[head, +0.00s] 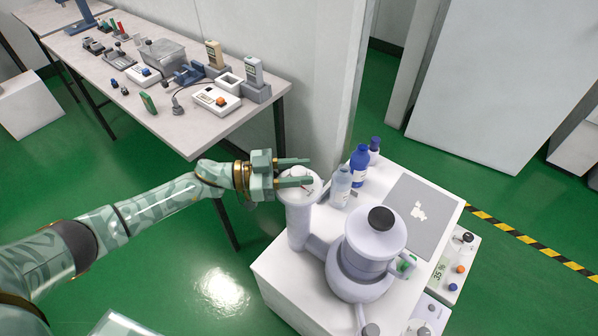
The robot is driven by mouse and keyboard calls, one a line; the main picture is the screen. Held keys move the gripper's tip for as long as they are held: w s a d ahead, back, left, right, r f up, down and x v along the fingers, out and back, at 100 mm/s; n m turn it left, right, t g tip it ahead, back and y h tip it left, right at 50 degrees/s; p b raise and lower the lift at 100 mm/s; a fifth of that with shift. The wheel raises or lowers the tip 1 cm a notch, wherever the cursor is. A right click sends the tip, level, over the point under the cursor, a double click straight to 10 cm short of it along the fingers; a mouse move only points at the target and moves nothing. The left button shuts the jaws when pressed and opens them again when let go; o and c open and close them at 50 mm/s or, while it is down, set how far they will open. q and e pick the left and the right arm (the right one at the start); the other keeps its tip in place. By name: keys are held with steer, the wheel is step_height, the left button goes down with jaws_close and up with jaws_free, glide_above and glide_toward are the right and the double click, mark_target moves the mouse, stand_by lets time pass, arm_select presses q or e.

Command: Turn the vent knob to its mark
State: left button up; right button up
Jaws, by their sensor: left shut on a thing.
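A pale grey apparatus stands on a white bench (282,280). It has a wide round body (362,290) with a black knob (381,218) on top, and a side column (299,222) with a round pale top. Small red and dark marks show on that top. My left gripper (293,173) reaches in from the left, its two fingers lying over the column top. It is shut on what appears to be the vent knob there; the fingers hide most of it, and I cannot read its angle against the mark. My right gripper is out of view.
A blue bottle (359,166), a clear bottle (341,187) and a small dark-capped bottle (374,150) stand close behind the column. A grey mat (409,196) lies to the right. A table (185,131) with several testers is at upper left.

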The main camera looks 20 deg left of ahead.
arm_select(q)
steer(key=o, duration=0.9)
steer(key=shift+o, duration=0.2)
steer(key=p+v, duration=0.1)
steer(key=v, duration=1.5)
steer(key=shift+a, duration=0.2)
